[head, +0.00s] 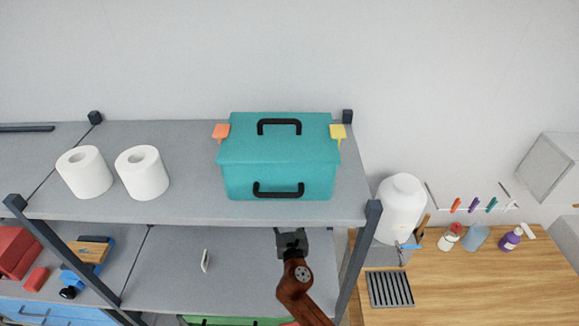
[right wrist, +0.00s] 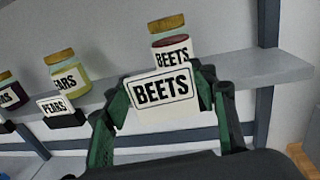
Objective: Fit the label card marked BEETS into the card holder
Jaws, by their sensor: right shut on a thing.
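The white BEETS label card (right wrist: 163,91) is held between the green fingers of my right gripper (right wrist: 165,96) in the right wrist view, its printed face toward the camera and slightly tilted. Behind it a jar labelled BEETS (right wrist: 172,50) stands on the shelf. No card holder shows below that jar; the held card and my fingers cover that part of the shelf edge. In the head view my right gripper (head: 291,241) is below the front edge of the upper shelf, and the card cannot be seen there. My left gripper is not in view.
In the right wrist view a PEARS card (right wrist: 53,107) sits in a dark holder on the shelf edge (right wrist: 92,108), below a yellow jar (right wrist: 66,76). In the head view a teal box (head: 280,150) and two paper rolls (head: 142,173) stand on the upper shelf (head: 195,205).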

